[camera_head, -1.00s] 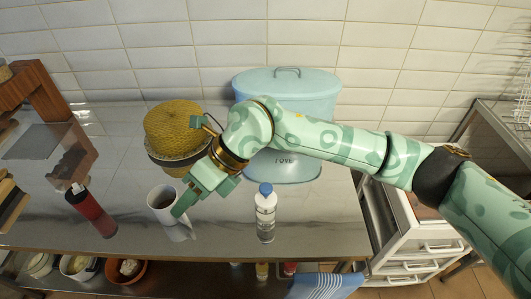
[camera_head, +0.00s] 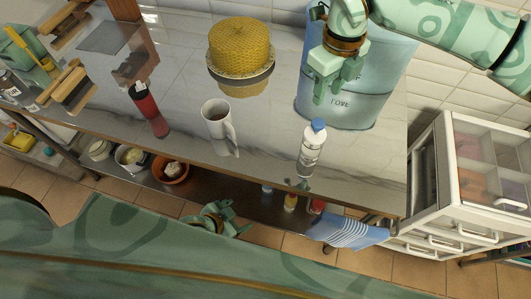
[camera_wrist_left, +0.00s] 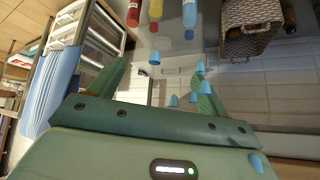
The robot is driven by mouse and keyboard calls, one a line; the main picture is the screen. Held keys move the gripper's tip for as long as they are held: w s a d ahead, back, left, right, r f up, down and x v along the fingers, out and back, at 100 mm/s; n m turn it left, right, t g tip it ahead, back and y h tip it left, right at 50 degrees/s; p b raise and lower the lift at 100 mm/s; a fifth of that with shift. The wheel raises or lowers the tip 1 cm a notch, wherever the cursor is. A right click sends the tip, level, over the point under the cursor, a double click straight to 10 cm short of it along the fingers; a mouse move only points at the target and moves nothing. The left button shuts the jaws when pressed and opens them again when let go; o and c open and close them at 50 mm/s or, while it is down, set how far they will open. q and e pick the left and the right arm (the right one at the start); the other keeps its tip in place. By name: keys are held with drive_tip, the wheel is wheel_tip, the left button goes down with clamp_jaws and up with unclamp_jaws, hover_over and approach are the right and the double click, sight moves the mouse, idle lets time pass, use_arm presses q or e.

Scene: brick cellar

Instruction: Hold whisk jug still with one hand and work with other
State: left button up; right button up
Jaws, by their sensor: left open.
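A white mug-like jug (camera_head: 217,119) with dark contents stands upright on the marble counter in the head view. Its handle points right and no whisk shows in it. My right gripper (camera_head: 335,88) is above the counter, right of the jug and in front of a blue lidded bin. Its fingers point down, look apart and hold nothing. My left gripper (camera_head: 222,212) is low, below the counter's front edge, partly hidden by my own green body. In the left wrist view my left gripper (camera_wrist_left: 160,80) is open, with nothing between its fingers.
A white bottle with a blue cap (camera_head: 312,148) stands right of the jug. A red bottle (camera_head: 148,108) stands left. A yellow woven cake-like thing (camera_head: 240,52) is behind. The blue bin (camera_head: 345,105) is back right. A striped towel (camera_head: 347,232) hangs at the front. Bottles and bowls stand below.

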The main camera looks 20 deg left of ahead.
use_arm(q)
drive_tip(key=w+d+r+m+t+h, duration=0.1)
drive_tip(key=d+r+h, duration=0.1)
drive_tip(key=d+r, duration=0.45)
drive_tip(key=w+d+r+m+h, duration=0.1)
drive_tip(key=d+r+h, duration=0.15)
drive_tip(key=r, duration=0.65)
drive_tip(key=t+h, duration=0.1)
drive_tip(key=t, duration=0.1)
approach(312, 143)
drive_tip(key=s+a+f, duration=0.1)
drive_tip(key=a+f, duration=0.2)
drive_tip(key=x, duration=1.5)
drive_tip(key=shift+w+d+r, duration=0.1)
drive_tip(key=shift+w+r, duration=0.1)
drive_tip(key=shift+w, duration=0.05)
drive_tip(key=c, duration=1.1)
drive_tip(key=shift+c, duration=0.2)
use_arm(e)
drive_tip(key=shift+o, duration=0.3)
